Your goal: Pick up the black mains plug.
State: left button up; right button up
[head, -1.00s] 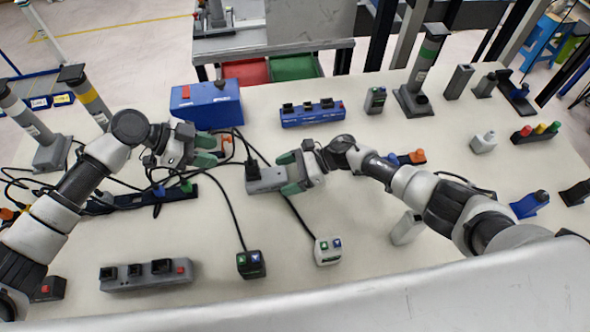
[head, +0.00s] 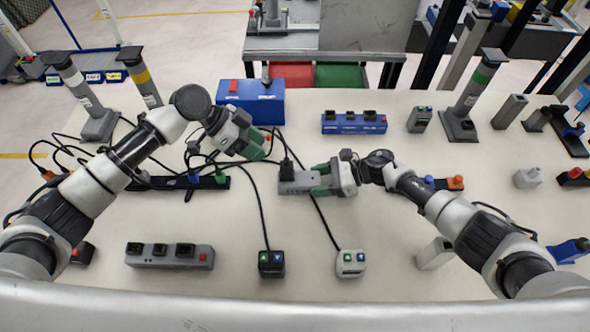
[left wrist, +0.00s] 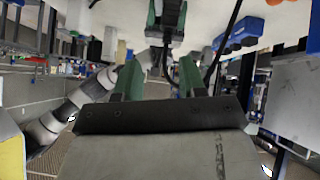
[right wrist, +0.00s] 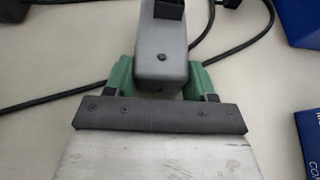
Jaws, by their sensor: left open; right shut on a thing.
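The black mains plug (head: 287,167) stands upright at the left end of a short grey socket strip (head: 299,186), with a black cable by it. My right gripper (head: 316,180) is shut on the right end of that strip; the right wrist view shows the strip (right wrist: 162,62) between its green fingers (right wrist: 160,80). My left gripper (head: 258,150) is open and empty, up and left of the plug and apart from it. In the left wrist view its fingers (left wrist: 160,78) are spread, with my right gripper beyond them.
A blue box (head: 250,100) stands behind my left gripper. Black cables run across the table around both grippers. A black strip (head: 180,183) lies at left, a grey strip (head: 170,256) in front, and two button boxes (head: 271,264) (head: 351,263) at front middle. A blue strip (head: 354,122) stands behind.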

pick_arm(q)
jog(key=d+r+n+y, duration=0.6)
jog(key=r+n+y, duration=0.25)
jog(key=n, duration=0.55)
send_over(287, 158)
jog(key=shift+t+y, duration=0.3)
jog(key=shift+y, duration=0.05)
jog(key=f, duration=0.4)
jog(key=a+f, duration=0.1)
jog(key=f, duration=0.2)
jog(key=shift+w, duration=0.25)
jog(key=shift+d+f, duration=0.25)
jog(key=shift+f, duration=1.1)
jog(key=shift+d+f, duration=0.2)
jog(key=shift+f, duration=1.15)
grip_shut()
